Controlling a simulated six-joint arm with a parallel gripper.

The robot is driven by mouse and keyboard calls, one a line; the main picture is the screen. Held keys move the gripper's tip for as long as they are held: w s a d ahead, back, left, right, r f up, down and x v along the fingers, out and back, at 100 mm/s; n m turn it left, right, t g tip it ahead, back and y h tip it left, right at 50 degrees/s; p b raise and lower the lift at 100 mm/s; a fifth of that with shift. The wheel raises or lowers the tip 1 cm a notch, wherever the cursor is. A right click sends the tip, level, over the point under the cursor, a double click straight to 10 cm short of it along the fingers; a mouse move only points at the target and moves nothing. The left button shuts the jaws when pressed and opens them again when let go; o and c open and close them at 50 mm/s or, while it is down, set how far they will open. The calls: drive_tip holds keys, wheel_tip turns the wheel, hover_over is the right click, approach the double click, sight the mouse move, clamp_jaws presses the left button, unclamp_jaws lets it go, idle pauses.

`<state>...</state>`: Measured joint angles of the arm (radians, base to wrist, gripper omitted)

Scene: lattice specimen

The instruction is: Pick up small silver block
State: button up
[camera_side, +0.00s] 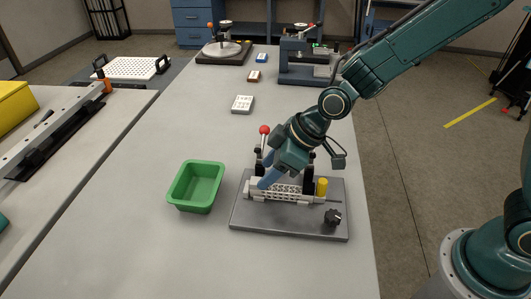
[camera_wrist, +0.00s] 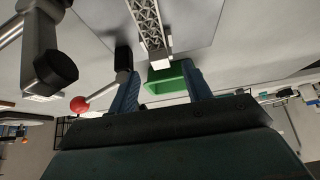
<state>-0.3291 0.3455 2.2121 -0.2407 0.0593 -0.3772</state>
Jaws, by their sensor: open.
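A small silver lattice block (camera_side: 284,190) with solid pale ends lies lengthwise in a fixture on a grey base plate (camera_side: 285,227). In the wrist view the lattice block (camera_wrist: 147,22) runs from the top edge to a pale end near the finger gap. My gripper (camera_side: 265,180) is low over the left part of the block, its blue fingers apart. In the wrist view my gripper (camera_wrist: 160,70) is open, one finger on either side of the block's line. I see no grip on the block. The fingertips partly hide the block's left part in the side view.
A green tray (camera_side: 173,197) stands left of the fixture, empty. A red-knobbed lever (camera_side: 264,130), a yellow cylinder (camera_side: 322,187) and a black knob (camera_side: 333,217) stand close around the gripper.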

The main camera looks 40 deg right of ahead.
drive_tip(key=shift+x, duration=1.45)
drive_tip(key=c, duration=1.1)
